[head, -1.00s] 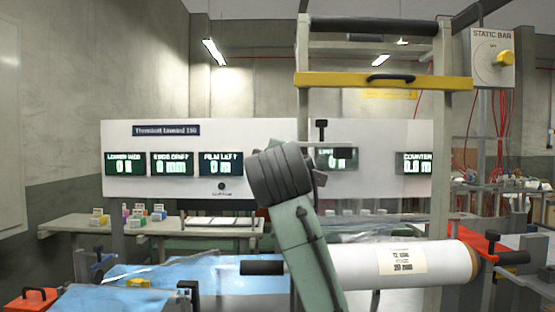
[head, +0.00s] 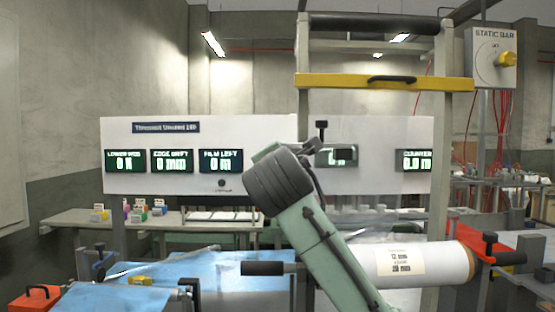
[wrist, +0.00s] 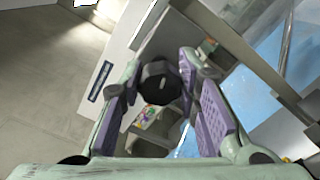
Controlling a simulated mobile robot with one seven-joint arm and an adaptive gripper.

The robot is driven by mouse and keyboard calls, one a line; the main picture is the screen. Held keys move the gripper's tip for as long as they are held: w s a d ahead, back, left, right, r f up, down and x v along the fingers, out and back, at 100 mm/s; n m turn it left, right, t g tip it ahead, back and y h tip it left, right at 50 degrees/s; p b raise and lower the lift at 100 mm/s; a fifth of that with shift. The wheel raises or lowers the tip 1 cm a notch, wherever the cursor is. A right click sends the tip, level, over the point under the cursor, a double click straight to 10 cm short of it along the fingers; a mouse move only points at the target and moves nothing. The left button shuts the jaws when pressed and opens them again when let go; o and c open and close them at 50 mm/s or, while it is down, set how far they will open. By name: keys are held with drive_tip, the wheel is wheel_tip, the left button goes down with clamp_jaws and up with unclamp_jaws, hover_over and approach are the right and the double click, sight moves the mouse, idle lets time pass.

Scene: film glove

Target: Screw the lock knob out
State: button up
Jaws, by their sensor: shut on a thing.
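In the wrist view, my gripper (wrist: 165,100) has its two purple-padded fingers around a dark, faceted round knob (wrist: 158,82), which I take to be the lock knob. The gripper is shut on it. The knob shows between the fingers, and its far side and any thread are hidden. In the head view my own arm covers the middle of the scene, and neither the gripper nor the held knob can be made out there.
A white panel (head: 250,130) with several green displays stands behind. A white roll (head: 430,264) lies at the right, by a red bracket (head: 470,240). Blue film (head: 225,270) spreads at lower left. A yellow crossbar (head: 340,81) spans the frame above. A red block (head: 35,298) sits lower left.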

drive_tip(key=shift+r+n, duration=0.2)
drive_tip(key=shift+n, duration=0.6)
drive_tip(key=o, duration=1.2)
drive_tip(key=shift+f, duration=0.15)
drive_tip(key=s, duration=1.2)
